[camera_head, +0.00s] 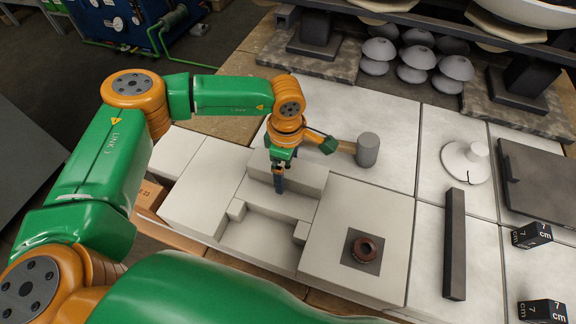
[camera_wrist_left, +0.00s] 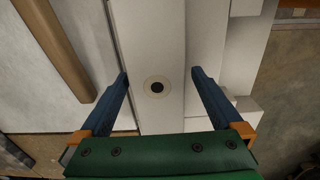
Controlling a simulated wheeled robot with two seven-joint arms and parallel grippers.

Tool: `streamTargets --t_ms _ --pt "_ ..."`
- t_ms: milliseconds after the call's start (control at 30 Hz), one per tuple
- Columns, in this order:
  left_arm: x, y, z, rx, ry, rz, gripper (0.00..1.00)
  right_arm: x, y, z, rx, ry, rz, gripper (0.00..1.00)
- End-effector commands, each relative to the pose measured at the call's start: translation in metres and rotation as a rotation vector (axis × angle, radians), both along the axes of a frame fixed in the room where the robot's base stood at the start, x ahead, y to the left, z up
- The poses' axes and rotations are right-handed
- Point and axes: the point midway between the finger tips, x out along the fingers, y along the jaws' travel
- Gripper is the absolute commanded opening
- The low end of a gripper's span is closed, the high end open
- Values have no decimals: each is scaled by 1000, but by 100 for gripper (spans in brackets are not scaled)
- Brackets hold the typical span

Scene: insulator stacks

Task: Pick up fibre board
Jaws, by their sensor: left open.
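A pale grey-white block, which seems to be the fibre board (camera_head: 308,178), lies under my left gripper (camera_head: 279,184) in the head view. In the left wrist view the pale board (camera_wrist_left: 157,45) runs between the two blue fingers, with a dark round spot ringed in tan on its face. My left gripper (camera_wrist_left: 160,75) is open, one finger on each side of the board. I cannot tell whether the fingers touch it. My right gripper is not in view.
Pale stepped blocks surround the spot. A brown ring (camera_head: 367,248) sits on the right block. A grey-headed mallet (camera_head: 368,150) lies behind, its handle (camera_wrist_left: 58,45) near the left finger. A dark bar (camera_head: 455,243) and white disc piece (camera_head: 466,162) lie to the right.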

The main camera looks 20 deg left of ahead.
Motion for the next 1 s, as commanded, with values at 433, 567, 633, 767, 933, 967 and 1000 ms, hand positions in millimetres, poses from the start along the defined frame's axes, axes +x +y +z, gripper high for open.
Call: streamTargets --t_ms 433,567,633,767,933,967,1000 --pt "0 0 -10 0 -1 0 57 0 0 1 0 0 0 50" --pt "0 0 -10 -1 -1 0 22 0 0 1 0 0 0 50" --pt "0 0 -9 -1 -1 0 10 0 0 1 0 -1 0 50" --pt "0 0 -9 -1 -1 0 10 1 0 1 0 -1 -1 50" --pt "1 0 -3 -1 -3 1 10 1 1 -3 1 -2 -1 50" --pt "1 0 0 -1 -3 0 10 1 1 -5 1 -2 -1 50" --pt "1 0 5 -2 -5 -1 10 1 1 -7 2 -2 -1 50"
